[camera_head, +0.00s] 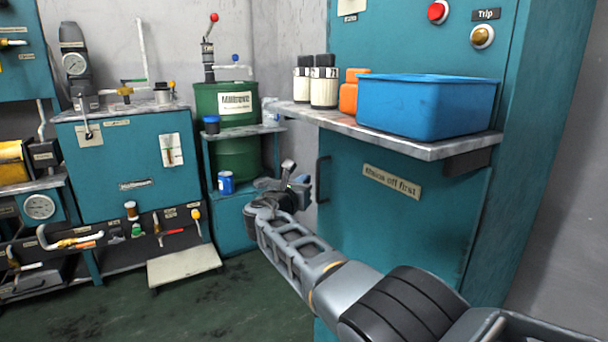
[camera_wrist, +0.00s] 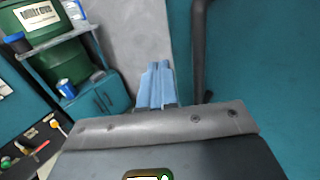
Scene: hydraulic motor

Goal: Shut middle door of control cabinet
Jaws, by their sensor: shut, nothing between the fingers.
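The teal control cabinet (camera_head: 545,150) stands at the right in the head view. Its middle door (camera_head: 410,225), below the shelf, bears a tan label (camera_head: 391,181). It looks about in line with the front; I cannot tell whether a small gap is left. Its dark vertical handle (camera_head: 322,179) is at the left edge. My gripper (camera_head: 303,187) is just left of that handle in the head view. In the wrist view, the blue fingers (camera_wrist: 157,82) are together and empty, left of the handle (camera_wrist: 198,45) and apart from it in the picture.
A grey shelf (camera_head: 440,150) juts out above the door, with a blue bin (camera_head: 425,108), an orange bottle (camera_head: 350,92) and white containers (camera_head: 324,85). A green drum (camera_head: 224,105) stands behind my gripper. A teal unit (camera_head: 130,155) is at the left. Floor between is clear.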

